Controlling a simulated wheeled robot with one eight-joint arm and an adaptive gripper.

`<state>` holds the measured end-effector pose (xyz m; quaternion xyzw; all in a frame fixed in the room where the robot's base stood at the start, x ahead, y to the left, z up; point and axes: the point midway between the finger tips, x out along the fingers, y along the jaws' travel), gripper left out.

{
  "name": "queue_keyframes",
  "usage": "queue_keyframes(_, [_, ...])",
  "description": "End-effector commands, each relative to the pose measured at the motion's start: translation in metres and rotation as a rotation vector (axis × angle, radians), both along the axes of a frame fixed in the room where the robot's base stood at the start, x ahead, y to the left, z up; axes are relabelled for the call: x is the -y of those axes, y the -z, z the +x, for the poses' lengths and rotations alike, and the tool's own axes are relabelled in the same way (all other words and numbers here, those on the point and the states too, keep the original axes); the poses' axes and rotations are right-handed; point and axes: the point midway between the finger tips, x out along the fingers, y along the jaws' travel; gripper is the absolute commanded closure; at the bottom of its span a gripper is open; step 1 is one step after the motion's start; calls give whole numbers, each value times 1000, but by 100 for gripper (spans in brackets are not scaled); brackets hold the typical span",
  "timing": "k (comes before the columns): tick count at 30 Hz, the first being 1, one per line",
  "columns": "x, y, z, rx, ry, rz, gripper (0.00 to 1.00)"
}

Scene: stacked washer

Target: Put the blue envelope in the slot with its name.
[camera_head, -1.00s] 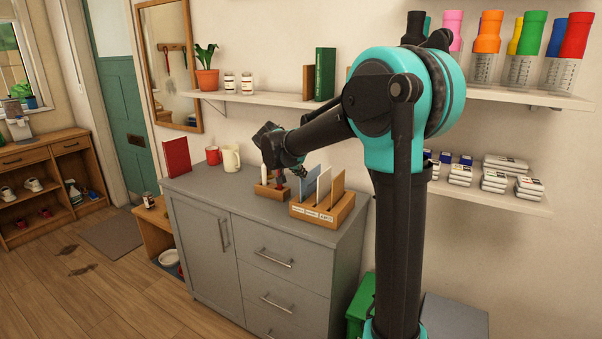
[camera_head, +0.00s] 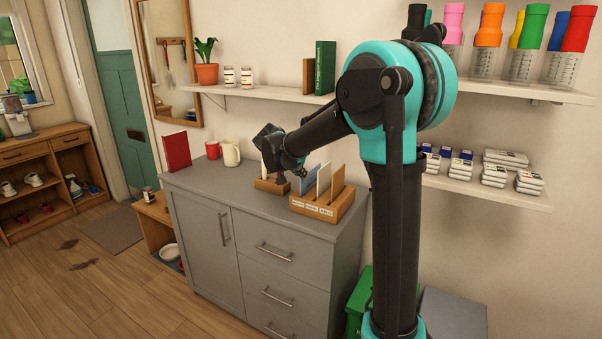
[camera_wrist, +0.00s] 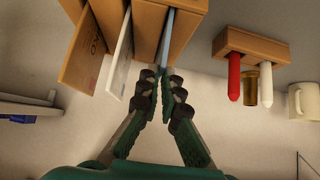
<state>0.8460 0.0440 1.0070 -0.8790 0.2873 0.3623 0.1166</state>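The blue envelope (camera_head: 308,186) stands in the left slot of a wooden holder (camera_head: 322,212) on the grey cabinet. In the wrist view it is a thin edge-on blue strip (camera_wrist: 167,38) reaching down between my fingertips. A white envelope (camera_head: 323,180) and a brown envelope (camera_head: 337,180) stand in the other slots. The name labels on the holder's front are too small to read. My gripper (camera_head: 298,171) is at the blue envelope's outer edge, fingertips (camera_wrist: 160,80) close together on either side. I cannot tell whether they grip it.
A small wooden stand (camera_wrist: 252,46) with red and white sticks is beside the holder. A cream mug (camera_head: 231,153), a red mug (camera_head: 212,150) and a red book (camera_head: 176,152) are further left on the cabinet. A wall shelf (camera_head: 260,92) runs above.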

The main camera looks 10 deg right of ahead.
Motion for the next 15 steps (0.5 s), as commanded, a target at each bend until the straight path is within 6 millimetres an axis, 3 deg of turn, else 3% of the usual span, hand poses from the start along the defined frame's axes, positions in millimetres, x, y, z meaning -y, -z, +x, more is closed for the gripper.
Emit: queue_keyframes(15, [0,12,0,0,0,0,100])
